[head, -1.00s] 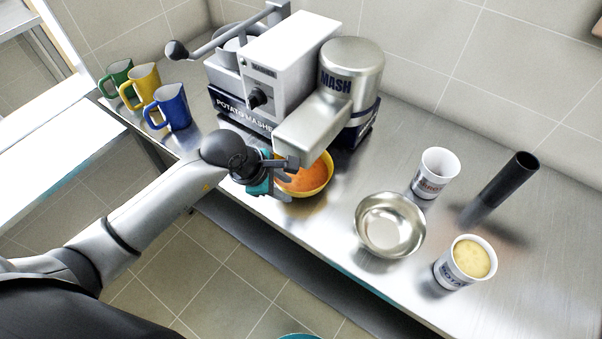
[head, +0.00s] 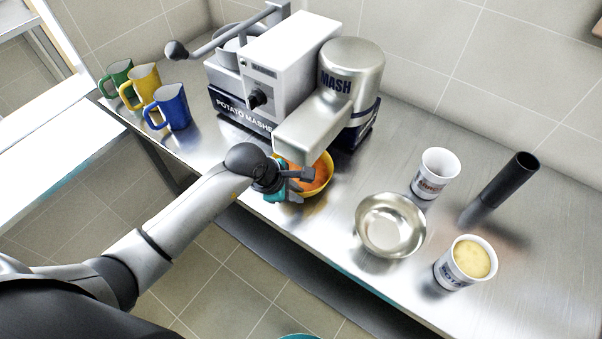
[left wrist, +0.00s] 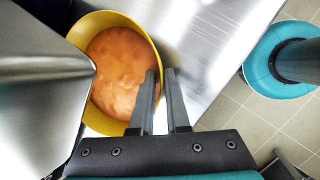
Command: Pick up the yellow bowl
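The yellow bowl (head: 329,177) holds orange mash and stands on the steel counter under the spout of the potato masher (head: 312,135). In the left wrist view the bowl (left wrist: 78,38) fills the upper left, partly covered by a metal part of the masher. My left gripper (head: 302,183) is at the bowl's near left side in the head view and hides part of it. In the left wrist view its two fingers (left wrist: 160,76) stand a little apart, one over the inside of the bowl and one outside, with the rim between them. My right gripper is not in view.
A steel bowl (head: 390,226), a white cup (head: 434,172), a cup of yellow contents (head: 463,264) and a dark cylinder (head: 505,182) stand to the right. Green (head: 121,84), yellow (head: 143,90) and blue (head: 171,108) mugs stand at the left. The masher's spout hangs close above my gripper.

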